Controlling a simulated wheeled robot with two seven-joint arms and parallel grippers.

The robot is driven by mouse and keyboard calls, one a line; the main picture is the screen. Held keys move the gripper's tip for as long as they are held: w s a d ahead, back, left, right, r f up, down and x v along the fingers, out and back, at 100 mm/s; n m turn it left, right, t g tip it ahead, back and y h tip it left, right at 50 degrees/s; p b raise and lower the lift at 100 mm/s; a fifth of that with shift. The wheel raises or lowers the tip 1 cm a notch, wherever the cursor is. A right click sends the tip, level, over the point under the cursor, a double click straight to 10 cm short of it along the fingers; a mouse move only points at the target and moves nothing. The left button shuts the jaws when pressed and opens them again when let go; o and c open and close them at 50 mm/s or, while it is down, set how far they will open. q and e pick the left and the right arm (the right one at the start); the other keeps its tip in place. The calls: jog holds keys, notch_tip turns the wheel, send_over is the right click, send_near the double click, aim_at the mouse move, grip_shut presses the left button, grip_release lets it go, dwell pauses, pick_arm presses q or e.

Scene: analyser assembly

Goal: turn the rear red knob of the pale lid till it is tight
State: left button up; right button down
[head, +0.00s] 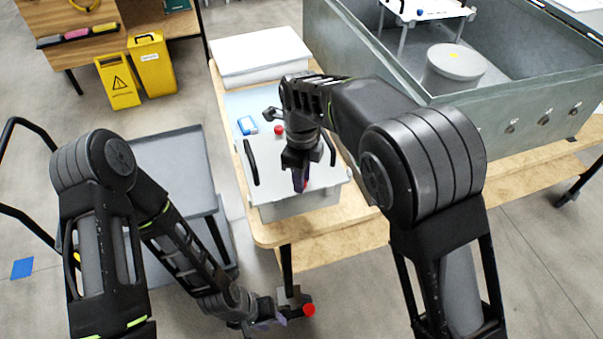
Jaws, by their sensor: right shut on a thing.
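The pale lid (270,174) lies on a light grey box on the wooden table, with black handles at its left and right sides. One red knob (279,130) stands clear on the lid, farther from me. My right gripper (301,180) points down over the nearer part of the lid, shut on a small red thing, mostly hidden by the jaws, that looks like another knob. My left gripper (283,317) is low by the table leg, off the lid. A red round thing (309,310) shows at its tip; I cannot tell whether it is held.
A large grey metal tank (520,130) stands to the right.

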jog(key=m, duration=0.2)
jog(key=m+p, duration=0.1)
jog(key=shift+w+r+m+p, duration=0.2)
jog(key=shift+r+m+p, duration=0.1)
jog(key=shift+r+m, duration=0.1)
jog(key=m+p, duration=0.2)
jog(key=m, duration=0.1)
jog(key=shift+m, duration=0.3)
jog(key=m+p, duration=0.1)
jog(key=m, duration=0.1)
jog(key=shift+m, duration=0.3)
jog(key=shift+f+m+p, duration=0.15)
jog(key=shift+m+p, duration=0.55)
jog(key=shift+m, duration=0.7)
jog(key=shift+a, duration=0.1)
jog(key=c, duration=1.6)
grip_release()
jog(key=o, duration=0.4)
jog(key=shift+s+f, duration=0.15)
